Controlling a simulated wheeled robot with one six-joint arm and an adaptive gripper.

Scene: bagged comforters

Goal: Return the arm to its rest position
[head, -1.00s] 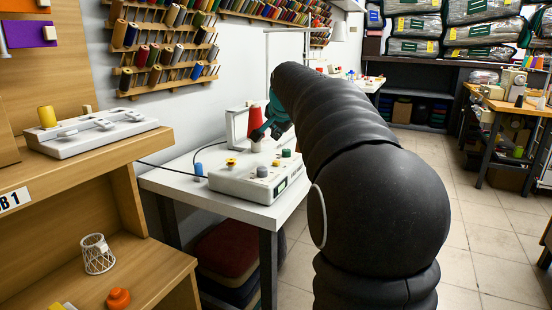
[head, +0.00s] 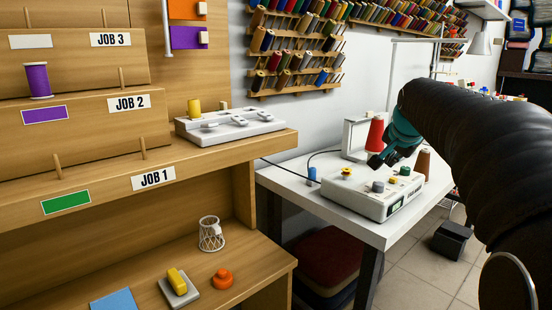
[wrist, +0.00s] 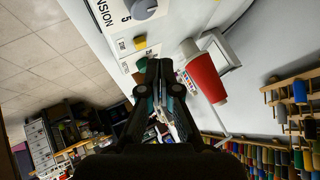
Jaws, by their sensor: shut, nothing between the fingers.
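My gripper (head: 379,161) is at the end of my black-sleeved arm, above the white table on the right in the head view. In the wrist view its fingers (wrist: 160,64) are together with nothing between them. The white tension box (head: 360,193) with several coloured knobs lies just below it. A red thread cone (head: 376,134) stands behind the gripper and also shows to its right in the wrist view (wrist: 205,78). My gripper appears apart from both, though the exact gap is hard to judge.
A wooden job rack (head: 225,155) on the left carries a white tray (head: 235,124) with a yellow spool and a purple spool (head: 38,81). A wire cup (head: 211,234) and orange knob (head: 222,278) sit on its lower shelf. Thread racks (head: 300,65) line the wall. Floor shows at right.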

